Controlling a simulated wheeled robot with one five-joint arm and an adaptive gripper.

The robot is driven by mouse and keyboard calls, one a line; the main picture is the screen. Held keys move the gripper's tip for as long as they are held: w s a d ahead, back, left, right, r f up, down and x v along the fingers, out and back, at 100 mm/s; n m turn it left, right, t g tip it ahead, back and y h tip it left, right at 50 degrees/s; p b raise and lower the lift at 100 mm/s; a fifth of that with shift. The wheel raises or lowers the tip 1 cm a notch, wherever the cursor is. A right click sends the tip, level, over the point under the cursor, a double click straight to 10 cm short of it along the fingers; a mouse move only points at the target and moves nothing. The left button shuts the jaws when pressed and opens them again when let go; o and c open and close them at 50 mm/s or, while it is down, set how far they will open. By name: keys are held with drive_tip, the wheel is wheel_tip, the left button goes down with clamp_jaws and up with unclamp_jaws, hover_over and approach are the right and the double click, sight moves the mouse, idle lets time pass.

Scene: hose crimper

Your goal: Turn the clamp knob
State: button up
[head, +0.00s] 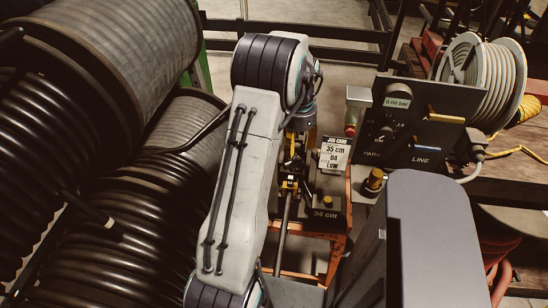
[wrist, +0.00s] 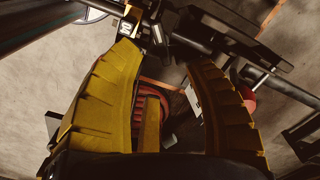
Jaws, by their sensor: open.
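My gripper hangs at the end of my arm in the head view, partly hidden behind it. In the wrist view its two yellow fingers (wrist: 168,62) are spread apart, with no object gripped between them. A small brass-coloured knob (head: 327,201) stands on the dark block beside the "34 cm" label, right of the gripper. Another brass-coloured knob (head: 375,180) stands farther right, below the panel. I cannot tell which is the clamp knob. A dark rod or hose (head: 284,225) runs below the gripper. A red rounded part (wrist: 249,98) shows beside the right finger in the wrist view.
A control panel (head: 428,112) with a 0.00 bar display and levers is at the right. Large hose reels (head: 110,50) fill the left. The orange stand (head: 337,255) carries the block.

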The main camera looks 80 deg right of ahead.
sight(296, 161)
drive_tip(key=shift+f, duration=3.7)
drive_tip(key=shift+c, duration=0.3)
clamp_jaws()
